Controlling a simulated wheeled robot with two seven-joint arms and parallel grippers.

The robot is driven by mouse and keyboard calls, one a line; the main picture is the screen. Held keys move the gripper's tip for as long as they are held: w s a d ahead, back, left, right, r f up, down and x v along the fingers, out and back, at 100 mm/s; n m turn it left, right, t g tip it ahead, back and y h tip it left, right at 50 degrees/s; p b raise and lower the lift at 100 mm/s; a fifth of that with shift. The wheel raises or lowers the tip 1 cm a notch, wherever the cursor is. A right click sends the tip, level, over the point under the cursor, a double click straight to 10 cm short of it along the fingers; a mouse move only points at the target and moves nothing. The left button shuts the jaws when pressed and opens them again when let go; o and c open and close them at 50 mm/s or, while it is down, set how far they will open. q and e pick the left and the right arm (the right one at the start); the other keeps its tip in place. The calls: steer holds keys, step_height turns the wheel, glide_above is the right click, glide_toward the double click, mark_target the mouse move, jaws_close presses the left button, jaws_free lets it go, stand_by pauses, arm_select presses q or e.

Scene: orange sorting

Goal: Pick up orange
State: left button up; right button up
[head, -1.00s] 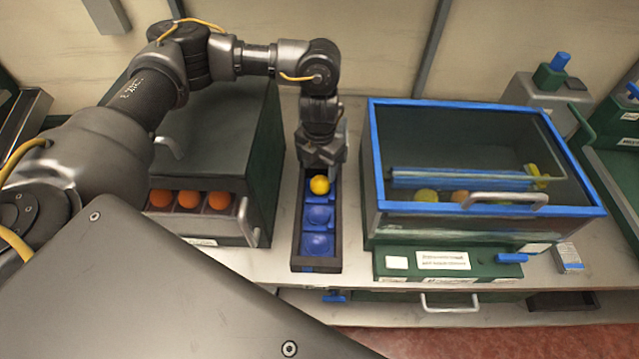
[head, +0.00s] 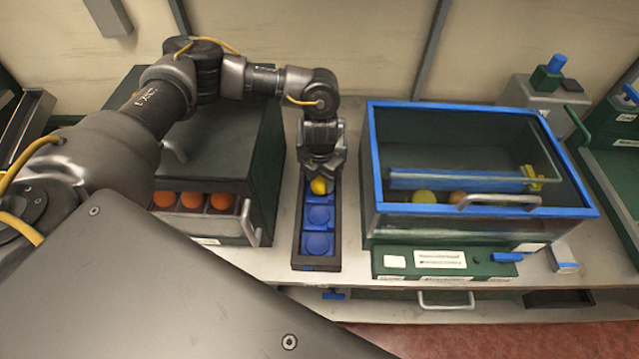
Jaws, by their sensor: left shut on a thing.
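A yellow-orange fruit (head: 318,186) is at the far end of the narrow dark tray (head: 297,240) with blue cups. My left gripper (head: 319,174) points down over that end and is shut on the fruit, hiding its upper part. The two nearer blue cups (head: 319,215) of the tray are empty. Several oranges (head: 192,200) sit in a row in the drawer of the dark green box to the left. My right gripper is not in view.
A glass-topped case with a blue frame (head: 480,108) stands right of the tray and holds yellowish and orange fruit (head: 424,197). The green box (head: 228,150) stands close on the left. The counter strip around the tray is narrow.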

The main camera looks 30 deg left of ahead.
mark_target(320, 180)
arm_select(q)
step_height(320, 180, up, 9)
steer(key=shift+f+b, duration=0.1)
steer(key=shift+b, duration=0.85)
steer(key=s+d+r+m, duration=0.1)
steer(key=s+r+m, duration=0.2)
steer(key=m, duration=1.4)
steer(key=s+d+r+m, duration=0.1)
steer(key=s+r+m, duration=0.2)
steer(key=s+m, duration=0.5)
steer(key=m, duration=0.9)
steer(key=shift+s+d, duration=0.1)
steer(key=shift+d, duration=0.1)
